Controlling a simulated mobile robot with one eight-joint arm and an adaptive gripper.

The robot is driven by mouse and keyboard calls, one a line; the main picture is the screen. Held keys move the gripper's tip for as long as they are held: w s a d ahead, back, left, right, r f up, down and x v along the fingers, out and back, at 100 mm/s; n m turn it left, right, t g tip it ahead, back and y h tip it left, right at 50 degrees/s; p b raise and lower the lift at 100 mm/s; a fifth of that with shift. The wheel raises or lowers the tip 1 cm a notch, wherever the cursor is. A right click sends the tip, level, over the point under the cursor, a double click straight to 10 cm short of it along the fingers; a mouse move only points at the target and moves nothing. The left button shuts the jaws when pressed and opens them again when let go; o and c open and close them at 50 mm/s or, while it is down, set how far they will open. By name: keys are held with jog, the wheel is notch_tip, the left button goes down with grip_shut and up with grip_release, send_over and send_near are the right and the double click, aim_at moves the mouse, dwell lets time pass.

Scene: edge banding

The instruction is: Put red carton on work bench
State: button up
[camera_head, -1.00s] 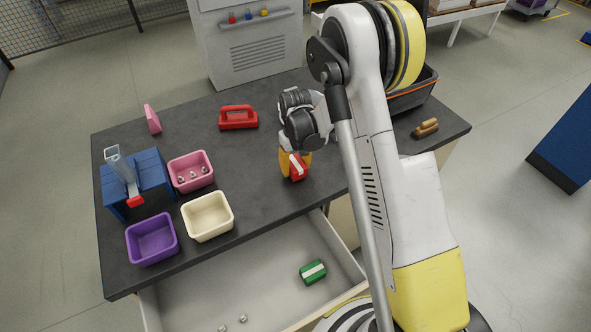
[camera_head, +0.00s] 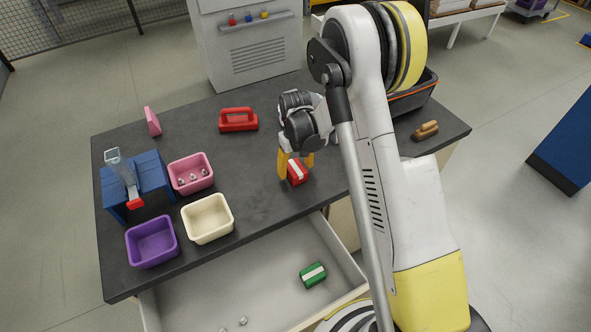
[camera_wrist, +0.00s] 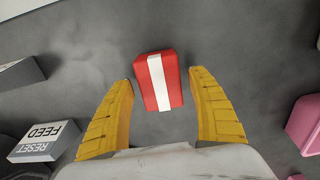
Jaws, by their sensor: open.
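The red carton (camera_head: 297,173) with a white stripe rests on the dark work bench (camera_head: 255,185), near its front edge by the open drawer. In the wrist view the red carton (camera_wrist: 158,80) lies just beyond and between the fingertips, with a gap on each side. My gripper (camera_head: 296,172) points down over the carton. Its yellow fingers are spread open in the wrist view (camera_wrist: 160,85), and it holds nothing. My wrist and arm cover part of the bench behind the carton.
An open drawer (camera_head: 255,280) below holds a green carton (camera_head: 312,274) and small metal parts. Left on the bench are pink (camera_head: 191,187), cream (camera_head: 208,231) and purple (camera_head: 152,253) bins and a blue block (camera_head: 150,175). A red-handled tool (camera_head: 238,125) lies behind.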

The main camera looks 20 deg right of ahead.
notch_tip(320, 180, up, 11)
jog(key=p, duration=0.3)
notch_tip(320, 180, up, 8)
jog(key=t, duration=0.1)
send_over(296, 168)
jog(key=s, duration=0.3)
jog(key=s+r+m+t, duration=0.1)
jog(key=s+r+t, duration=0.1)
jog(key=s+r, duration=0.65)
jog(key=s+r+m+t, duration=0.1)
jog(key=s+r+t, duration=0.2)
jog(key=s, duration=0.9)
jog(key=shift+s+r+t+b, duration=0.25)
jog(key=shift+s+t+b, duration=0.05)
jog(key=shift+t, duration=0.3)
jog(key=shift+a, duration=0.1)
